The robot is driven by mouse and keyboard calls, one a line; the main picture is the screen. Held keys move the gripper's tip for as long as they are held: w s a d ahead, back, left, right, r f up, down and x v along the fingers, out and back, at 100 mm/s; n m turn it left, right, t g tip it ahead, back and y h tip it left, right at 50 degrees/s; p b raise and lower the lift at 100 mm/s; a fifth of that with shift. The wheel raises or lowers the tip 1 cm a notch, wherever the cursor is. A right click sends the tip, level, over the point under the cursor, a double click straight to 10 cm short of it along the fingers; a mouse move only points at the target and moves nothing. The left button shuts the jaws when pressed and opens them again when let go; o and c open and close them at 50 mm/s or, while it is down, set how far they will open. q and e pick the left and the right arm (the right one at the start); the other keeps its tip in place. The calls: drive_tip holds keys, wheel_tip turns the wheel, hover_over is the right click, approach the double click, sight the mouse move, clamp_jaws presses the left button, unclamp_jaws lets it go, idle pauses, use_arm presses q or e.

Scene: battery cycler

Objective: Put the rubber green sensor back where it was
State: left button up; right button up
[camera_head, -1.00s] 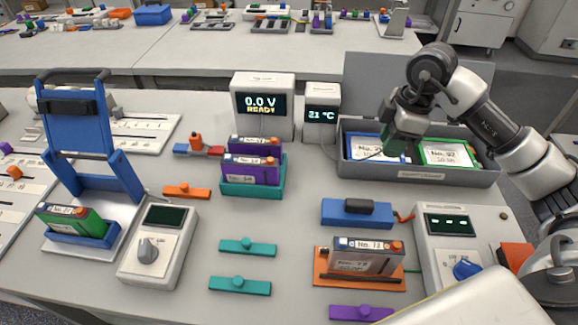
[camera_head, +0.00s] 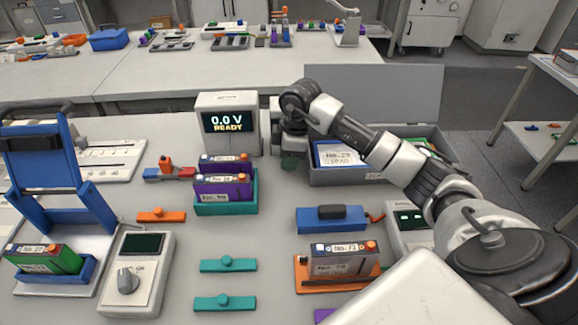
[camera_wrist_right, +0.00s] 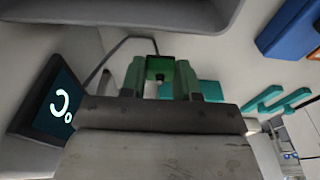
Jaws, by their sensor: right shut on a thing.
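My right gripper (camera_head: 292,160) is shut on the green sensor (camera_wrist_right: 160,68), a small green block between its fingertips in the right wrist view. A dark cable (camera_wrist_right: 112,50) runs from near the sensor towards the temperature meter's screen (camera_wrist_right: 58,108). In the head view the gripper is in front of the temperature meter, which it mostly hides, and left of the grey box (camera_head: 350,178). Whether the sensor touches anything is unclear. My left gripper is not in view.
The voltage meter (camera_head: 228,122), reading 0.0 V, stands to the left. A teal holder (camera_head: 226,206) with purple batteries is in front of it. A blue clamp (camera_head: 335,219) and an orange holder (camera_head: 320,284) stand nearer. Table between the teal holder and the grey box is clear.

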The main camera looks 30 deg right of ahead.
sight(289, 177)
drive_tip(key=shift+f, duration=1.9)
drive_tip(key=shift+f, duration=0.1)
drive_tip(key=o, duration=1)
drive_tip(key=r, duration=0.4)
drive_tip(key=d+r, duration=0.1)
drive_tip(key=r, duration=0.3)
drive_tip(key=s+r+b, duration=0.1)
drive_tip(key=r, duration=0.3)
drive_tip(key=shift+d, duration=0.3)
